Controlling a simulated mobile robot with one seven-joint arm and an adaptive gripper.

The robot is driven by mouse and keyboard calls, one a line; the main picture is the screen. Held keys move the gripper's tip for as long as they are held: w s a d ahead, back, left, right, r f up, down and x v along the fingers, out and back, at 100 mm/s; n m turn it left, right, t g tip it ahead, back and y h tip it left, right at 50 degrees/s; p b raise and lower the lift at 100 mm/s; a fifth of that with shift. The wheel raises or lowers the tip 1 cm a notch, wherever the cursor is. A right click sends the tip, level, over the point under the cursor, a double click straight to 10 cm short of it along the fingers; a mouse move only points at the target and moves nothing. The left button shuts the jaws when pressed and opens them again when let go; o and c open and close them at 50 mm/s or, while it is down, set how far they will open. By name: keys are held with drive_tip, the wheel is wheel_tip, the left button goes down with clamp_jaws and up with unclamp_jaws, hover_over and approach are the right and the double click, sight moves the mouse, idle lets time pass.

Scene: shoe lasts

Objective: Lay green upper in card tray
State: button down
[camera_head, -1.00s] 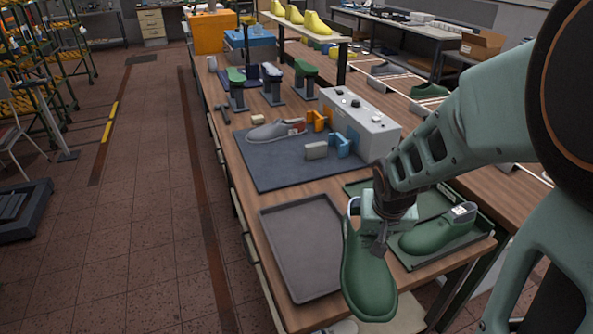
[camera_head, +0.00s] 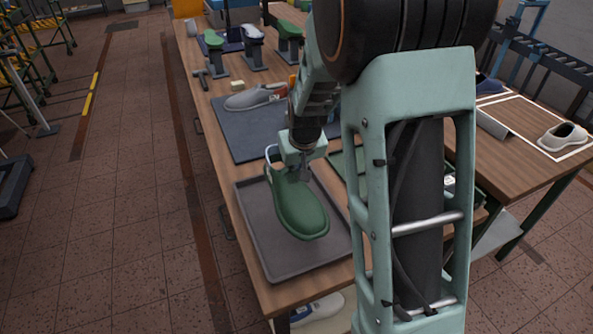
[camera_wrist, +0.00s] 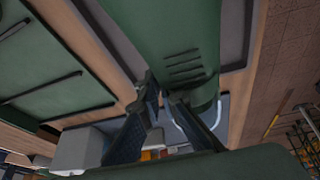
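The green upper (camera_head: 300,208) hangs from my gripper (camera_head: 305,175), which is shut on its rim near the opening. Its toe points toward the near side. It is over the grey tray (camera_head: 262,262), which looks like the card tray; whether it touches the tray floor cannot be told. In the wrist view the green upper (camera_wrist: 170,35) fills the top middle, and the gripper's two dark fingers (camera_wrist: 163,98) meet at its edge. The grey tray looks empty apart from the part hidden beneath the upper.
A green tray (camera_head: 338,163) lies to the right, mostly behind my arm. A blue-grey mat (camera_head: 235,140) with a grey shoe (camera_head: 252,97) lies beyond the grey tray. Lasts on stands (camera_head: 252,50) are farther back. A pale shoe (camera_head: 563,137) sits on the right table.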

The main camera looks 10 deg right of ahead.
sight(292, 185)
drive_tip(key=shift+s+f+b, duration=0.1)
drive_tip(key=shift+f+b, duration=3.55)
drive_tip(key=shift+f, duration=0.75)
drive_tip(key=shift+f, duration=0.2)
drive_tip(key=c, duration=2.1)
unclamp_jaws()
drive_tip(key=v, duration=1.2)
drive_tip(key=shift+r, duration=0.1)
